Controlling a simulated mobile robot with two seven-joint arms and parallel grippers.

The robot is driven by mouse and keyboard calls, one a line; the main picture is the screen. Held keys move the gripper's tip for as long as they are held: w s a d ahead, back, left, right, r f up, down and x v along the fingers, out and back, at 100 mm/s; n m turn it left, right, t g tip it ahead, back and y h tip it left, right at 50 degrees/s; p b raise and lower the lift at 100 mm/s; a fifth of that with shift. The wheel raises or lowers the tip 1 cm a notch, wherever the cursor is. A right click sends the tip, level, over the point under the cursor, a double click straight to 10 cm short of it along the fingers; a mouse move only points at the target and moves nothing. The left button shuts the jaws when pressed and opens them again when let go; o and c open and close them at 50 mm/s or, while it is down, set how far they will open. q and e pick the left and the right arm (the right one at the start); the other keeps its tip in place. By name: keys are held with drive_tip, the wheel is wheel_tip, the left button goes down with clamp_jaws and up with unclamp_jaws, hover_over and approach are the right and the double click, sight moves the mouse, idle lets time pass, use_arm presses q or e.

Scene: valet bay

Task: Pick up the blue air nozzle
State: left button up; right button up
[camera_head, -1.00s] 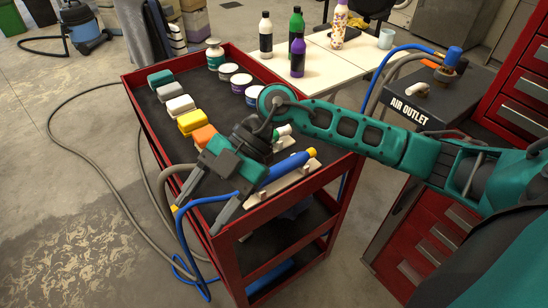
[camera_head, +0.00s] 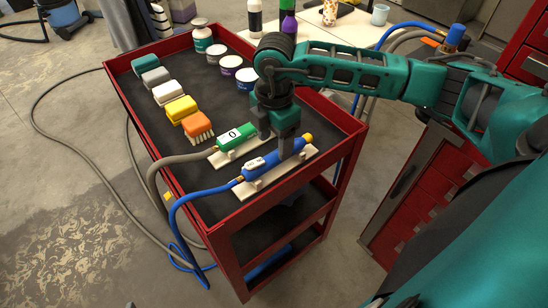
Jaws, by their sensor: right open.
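The blue air nozzle (camera_head: 262,166) lies on a pale holder on the top tray of the red cart (camera_head: 229,214), with its blue hose running off to the left. A green nozzle (camera_head: 236,137) with a grey hose lies on a holder just behind it. My right gripper (camera_head: 275,147) points down over the nozzles with its fingers apart and nothing held. One finger is by the green nozzle's right end; the other overlaps the blue nozzle's right part in the picture. Contact cannot be told. My left gripper is not in view.
An orange brush (camera_head: 197,125), a yellow block (camera_head: 181,109) and other blocks line the tray's left side. Several tubs, such as the white-lidded one (camera_head: 246,77), stand behind the gripper. A red drawer cabinet (camera_head: 404,195) stands right of the cart.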

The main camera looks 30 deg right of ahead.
sight(274, 155)
drive_tip(key=f, duration=0.5)
drive_tip(key=shift+w+d+f, duration=0.1)
drive_tip(key=shift+w+f, duration=0.05)
drive_tip(key=shift+w, duration=0.05)
drive_tip(key=c, duration=1.1)
drive_tip(key=shift+c, duration=0.2)
wheel_tip(274, 155, up, 20)
drive_tip(key=shift+p, duration=0.45)
drive_tip(key=o, duration=0.5)
drive_tip(key=c, duration=0.5)
